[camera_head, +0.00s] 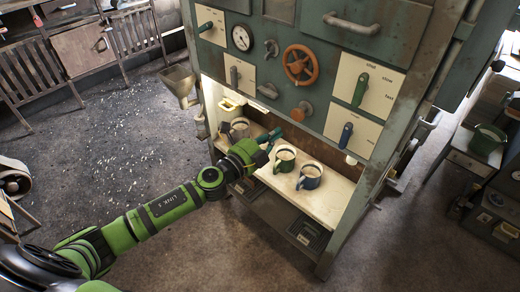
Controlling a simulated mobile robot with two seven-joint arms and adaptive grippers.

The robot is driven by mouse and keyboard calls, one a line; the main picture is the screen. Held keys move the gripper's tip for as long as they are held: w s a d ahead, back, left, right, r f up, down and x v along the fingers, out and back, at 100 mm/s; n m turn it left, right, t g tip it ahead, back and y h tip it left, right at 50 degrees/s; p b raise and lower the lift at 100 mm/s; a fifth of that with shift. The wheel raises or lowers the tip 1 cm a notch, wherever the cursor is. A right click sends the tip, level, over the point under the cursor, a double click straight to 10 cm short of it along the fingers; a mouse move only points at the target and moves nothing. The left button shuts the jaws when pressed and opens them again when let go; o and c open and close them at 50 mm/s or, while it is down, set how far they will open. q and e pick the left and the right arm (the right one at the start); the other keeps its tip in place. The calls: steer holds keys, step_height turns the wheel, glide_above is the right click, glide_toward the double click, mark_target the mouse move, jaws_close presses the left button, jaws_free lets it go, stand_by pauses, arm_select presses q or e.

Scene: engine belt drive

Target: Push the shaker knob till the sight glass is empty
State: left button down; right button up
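A green-grey machine cabinet stands at the centre with an open lit bay below its panel. A round rust-red knob (302,112) sticks out at the panel's lower edge, under an orange handwheel (301,65); no label shows that it is the shaker knob. I cannot make out a sight glass for certain. My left gripper (268,141) reaches into the front of the bay, left of and below the round knob and apart from it. Its fingers are too small and dark to tell open from shut. My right gripper is not in view.
Two mugs, one green and white (284,159) and one blue and white (309,177), stand on the pale shelf (335,190) right of my gripper. A grey mug (240,128) stands behind it. Levers and a gauge (241,38) cover the panel. A funnel (179,84) hangs left.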

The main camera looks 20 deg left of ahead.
arm_select(q)
steer(key=v, duration=0.2)
steer(key=b+v, duration=0.1)
steer(key=v, duration=0.1)
steer(key=shift+w+a+f, duration=0.1)
steer(key=shift+a+f, duration=0.05)
steer(key=shift+f, duration=0.15)
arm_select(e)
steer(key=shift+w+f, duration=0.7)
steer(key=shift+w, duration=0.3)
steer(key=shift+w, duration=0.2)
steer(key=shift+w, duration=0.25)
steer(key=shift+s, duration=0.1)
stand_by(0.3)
